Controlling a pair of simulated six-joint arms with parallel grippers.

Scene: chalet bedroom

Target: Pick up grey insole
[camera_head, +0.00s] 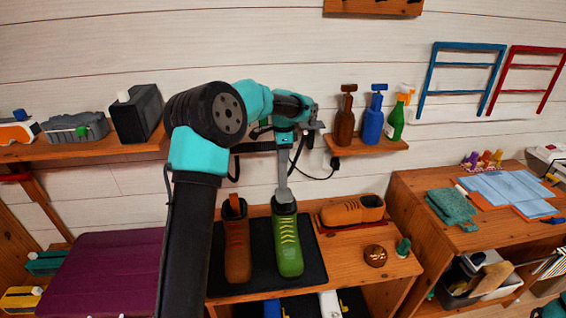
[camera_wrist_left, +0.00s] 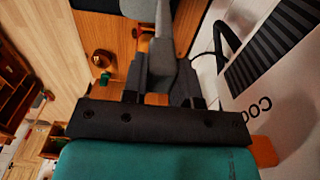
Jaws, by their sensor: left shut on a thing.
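The grey insole (camera_head: 284,195) hangs from my left gripper (camera_head: 283,150), which is shut on it. Its lower end is at the opening of the green shoe (camera_head: 289,248); I cannot tell whether it reaches inside. In the left wrist view the light grey insole (camera_wrist_left: 163,20) extends away from between the dark fingers of my left gripper (camera_wrist_left: 160,62). The green shoe with yellow laces stands on a black mat (camera_head: 313,270), beside a brown shoe (camera_head: 238,255). My right gripper is not in view.
An orange-brown shoe (camera_head: 350,211) lies right of the mat on the wooden bench (camera_head: 337,246), with a round brass item (camera_head: 375,256) and a small green item (camera_head: 403,247) nearby. A wall shelf (camera_head: 366,145) holds several bottles. A desk (camera_head: 412,195) stands at the right.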

